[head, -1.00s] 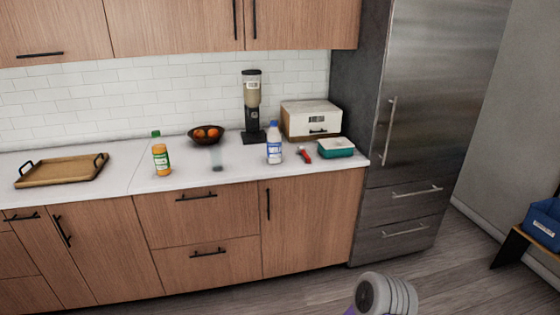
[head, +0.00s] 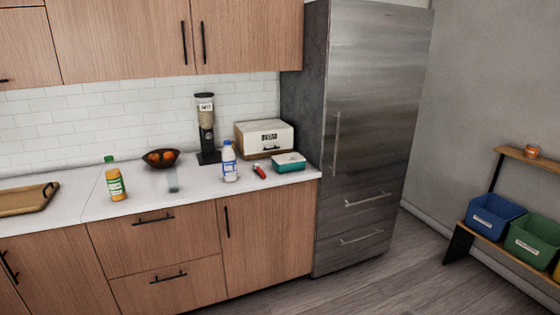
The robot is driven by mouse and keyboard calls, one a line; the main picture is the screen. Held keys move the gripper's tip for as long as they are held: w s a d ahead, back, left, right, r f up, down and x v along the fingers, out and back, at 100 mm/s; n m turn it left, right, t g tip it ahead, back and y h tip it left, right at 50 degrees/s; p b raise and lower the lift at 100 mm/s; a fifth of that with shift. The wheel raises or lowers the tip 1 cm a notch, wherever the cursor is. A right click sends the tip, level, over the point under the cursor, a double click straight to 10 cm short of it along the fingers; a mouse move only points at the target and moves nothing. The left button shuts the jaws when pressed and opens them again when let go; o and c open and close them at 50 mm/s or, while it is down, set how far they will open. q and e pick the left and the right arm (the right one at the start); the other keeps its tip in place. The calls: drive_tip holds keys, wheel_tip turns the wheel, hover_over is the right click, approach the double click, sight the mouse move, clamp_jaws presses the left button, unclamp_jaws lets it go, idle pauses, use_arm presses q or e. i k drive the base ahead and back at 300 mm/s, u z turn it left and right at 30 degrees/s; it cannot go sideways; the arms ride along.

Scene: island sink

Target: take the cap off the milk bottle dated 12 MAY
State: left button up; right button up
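One milk bottle (head: 229,162), white with a blue cap (head: 227,144) and a blue label, stands upright on the white counter (head: 150,207). Its cap is on. The date on it is too small to read. Neither of my grippers is in view.
Near the bottle are a juice bottle (head: 115,182), a glass (head: 172,181), a fruit bowl (head: 147,160), a dispenser (head: 206,135), a red object (head: 260,171), a teal container (head: 288,164) and a bread box (head: 246,139). The fridge (head: 375,120) stands right; bins (head: 492,216) sit on a shelf.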

sight(230, 170)
drive_tip(key=z, duration=0.8)
drive_tip(key=i, duration=1.55)
drive_tip(key=u, duration=0.4)
drive_tip(key=i, duration=1.1)
drive_tip(key=u, duration=1.05)
